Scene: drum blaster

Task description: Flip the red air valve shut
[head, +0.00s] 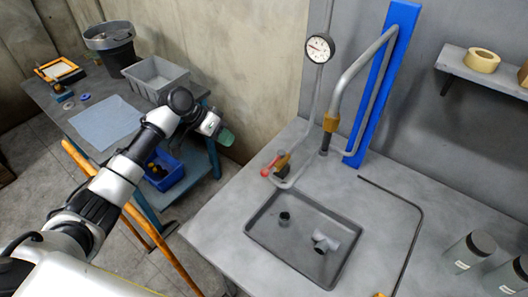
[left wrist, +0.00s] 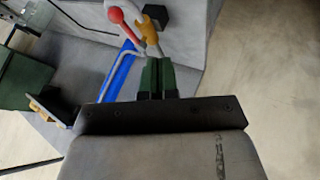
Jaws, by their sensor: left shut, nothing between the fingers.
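The red air valve handle (head: 267,171) sits on a brass valve body (head: 282,164) at the foot of the pipework, at the back left of the grey bench. In the left wrist view the red knob (left wrist: 115,15) and the brass part (left wrist: 147,27) show beyond my fingertips. My left gripper (head: 225,138) has green fingers and is to the left of the valve in the head view, apart from it. The fingers also show in the left wrist view (left wrist: 157,70), shut together and empty. My right gripper is not in view.
A pressure gauge (head: 319,48) on a thin pipe, a bent grey pipe (head: 358,72) and a blue post (head: 395,35) rise behind the bench. A dark tray (head: 334,272) with small fittings lies in front. A blue side table (head: 60,105) stands left.

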